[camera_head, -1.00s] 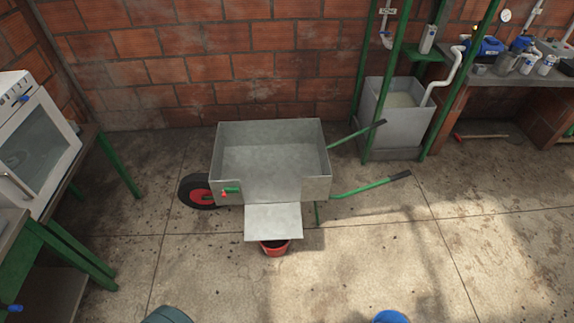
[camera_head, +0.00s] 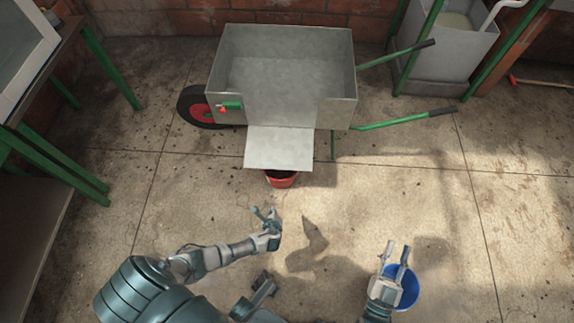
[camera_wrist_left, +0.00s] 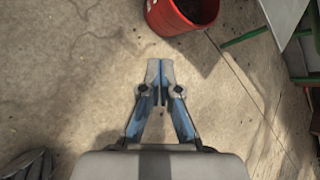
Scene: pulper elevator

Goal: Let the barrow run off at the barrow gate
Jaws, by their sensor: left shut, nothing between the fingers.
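The grey metal barrow (camera_head: 282,70) stands in the upper middle of the head view, with a black and red wheel at its left and green handles to the right. A flap (camera_head: 280,148), the gate plate, slopes out from the opening in its front wall. A red-tipped green latch (camera_head: 229,106) sits on the front wall, left of the opening. A red bucket (camera_head: 281,179) with dark contents stands under the flap; it also shows in the left wrist view (camera_wrist_left: 183,14). My left gripper (camera_head: 266,216) is shut and empty, below the bucket. My right gripper (camera_head: 398,250) is open, over a blue bucket.
The blue bucket (camera_head: 408,287) stands on the floor at lower right. A green-legged table (camera_head: 62,50) stands at the left. A grey tank (camera_head: 447,50) stands at the upper right. The concrete floor between the buckets is clear.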

